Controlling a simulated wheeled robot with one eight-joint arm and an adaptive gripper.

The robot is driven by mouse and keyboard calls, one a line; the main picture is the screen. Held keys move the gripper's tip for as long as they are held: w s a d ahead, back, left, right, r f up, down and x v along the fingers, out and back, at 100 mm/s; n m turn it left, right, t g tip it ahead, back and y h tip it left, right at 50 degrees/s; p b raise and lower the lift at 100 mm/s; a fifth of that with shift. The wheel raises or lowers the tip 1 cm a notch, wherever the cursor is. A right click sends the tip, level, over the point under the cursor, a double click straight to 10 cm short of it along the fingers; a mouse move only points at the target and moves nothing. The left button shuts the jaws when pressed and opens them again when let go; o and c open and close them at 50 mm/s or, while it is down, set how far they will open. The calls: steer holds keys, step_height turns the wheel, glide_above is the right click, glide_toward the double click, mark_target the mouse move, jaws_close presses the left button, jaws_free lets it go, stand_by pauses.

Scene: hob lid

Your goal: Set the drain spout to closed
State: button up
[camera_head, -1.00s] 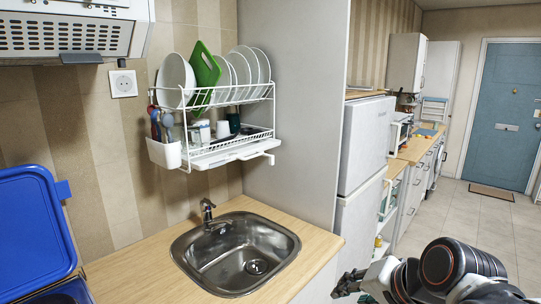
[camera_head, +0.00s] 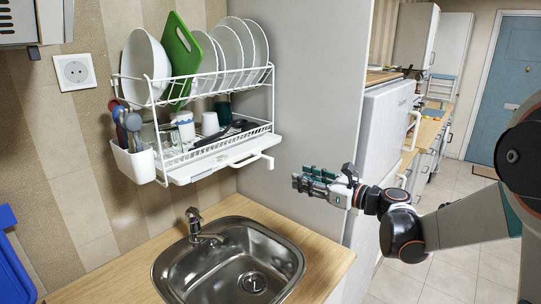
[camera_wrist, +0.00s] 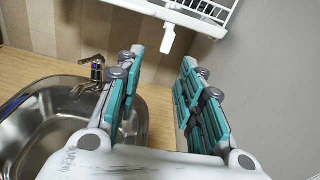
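The drain spout (camera_head: 262,160) is a small white piece at the front right end of the white drip tray (camera_head: 205,166) under the dish rack (camera_head: 155,135). It sticks out to the right and its tip bends downward. In the wrist view the spout (camera_wrist: 168,40) hangs below the tray, just beyond my fingertips and roughly between them. My gripper (camera_head: 303,182) is to the right of the spout and slightly lower, apart from it. In the wrist view its teal-padded fingers (camera_wrist: 162,64) are spread, with nothing between them.
A steel sink (camera_head: 230,265) with a tap (camera_head: 196,226) sits in the wooden counter (camera_head: 320,255) below. Plates, cups and utensils fill the rack. A grey panel (camera_head: 310,90) stands behind the spout. A fridge (camera_head: 385,130) is to the right.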

mark_target(273, 163)
steer(key=shift+m, duration=0.4)
steer(key=x, duration=0.5)
steer(key=b+x, duration=0.1)
steer(key=x, duration=0.3)
steer(key=w+b+x, duration=0.1)
steer(key=x, duration=0.4)
steer(key=shift+w+d+r, duration=0.1)
steer(key=shift+w+r, duration=0.1)
steer(key=shift+r, duration=0.2)
jaws_close()
